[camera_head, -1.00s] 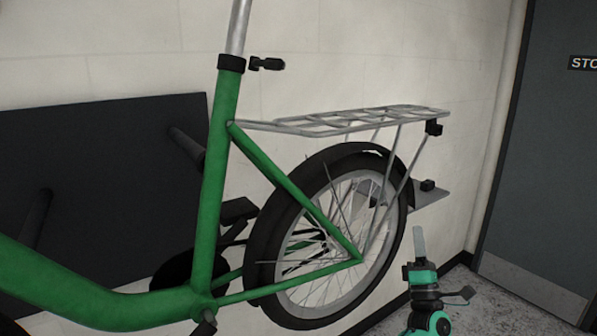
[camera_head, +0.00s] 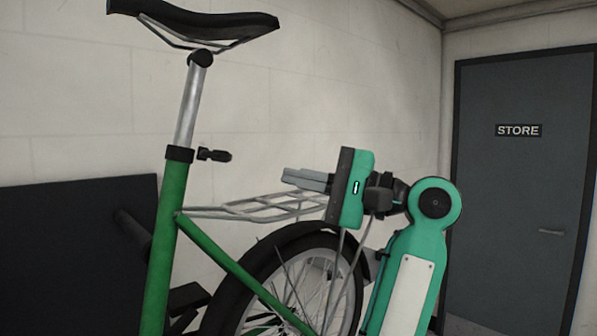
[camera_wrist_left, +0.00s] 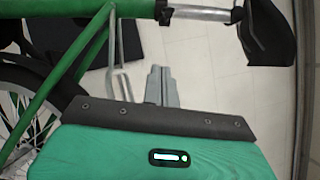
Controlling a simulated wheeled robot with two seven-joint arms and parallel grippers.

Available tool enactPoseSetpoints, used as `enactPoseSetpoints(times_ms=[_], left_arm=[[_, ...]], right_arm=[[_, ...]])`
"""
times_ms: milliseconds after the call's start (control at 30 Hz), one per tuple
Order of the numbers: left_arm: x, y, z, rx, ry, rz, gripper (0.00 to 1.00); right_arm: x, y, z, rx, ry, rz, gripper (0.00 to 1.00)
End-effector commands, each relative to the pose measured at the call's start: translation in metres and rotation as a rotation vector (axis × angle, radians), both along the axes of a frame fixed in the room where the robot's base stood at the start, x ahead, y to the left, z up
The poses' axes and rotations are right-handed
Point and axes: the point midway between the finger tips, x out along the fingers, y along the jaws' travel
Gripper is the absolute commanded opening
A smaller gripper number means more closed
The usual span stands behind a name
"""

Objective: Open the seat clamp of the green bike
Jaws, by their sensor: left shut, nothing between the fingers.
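The green bike (camera_head: 168,235) stands in side view with its black saddle (camera_head: 200,22) on a silver seat post (camera_head: 188,108). The black seat clamp (camera_head: 179,154) rings the top of the green seat tube, and its short black lever (camera_head: 214,155) sticks out to the right. My left gripper (camera_head: 287,179) is shut and empty, to the right of the lever and apart from it, its fingers pointing left. In the left wrist view, the shut fingers (camera_wrist_left: 160,72) point toward the green tube, with the clamp collar (camera_wrist_left: 163,12) near the top edge. My right gripper is not in view.
The silver rear rack (camera_head: 235,211) lies just below my left gripper, over the rear wheel (camera_head: 270,270). A dark panel (camera_head: 60,255) is behind the bike on the pale wall. A grey STORE door (camera_head: 520,200) is at the right. The space between fingertips and lever looks clear.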

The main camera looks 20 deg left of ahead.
Motion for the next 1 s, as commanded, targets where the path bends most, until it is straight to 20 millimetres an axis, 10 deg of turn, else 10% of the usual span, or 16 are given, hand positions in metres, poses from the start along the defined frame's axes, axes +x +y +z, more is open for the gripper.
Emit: enactPoseSetpoints(times_ms=[300,1000], left_arm=[[-0.005,0.070,0.015,0.003,0.002,0.006,0.00],[-0.042,0.073,0.024,0.003,0.005,0.002,0.00]], right_arm=[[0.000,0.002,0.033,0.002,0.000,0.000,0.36],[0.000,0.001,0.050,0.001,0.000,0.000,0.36]])
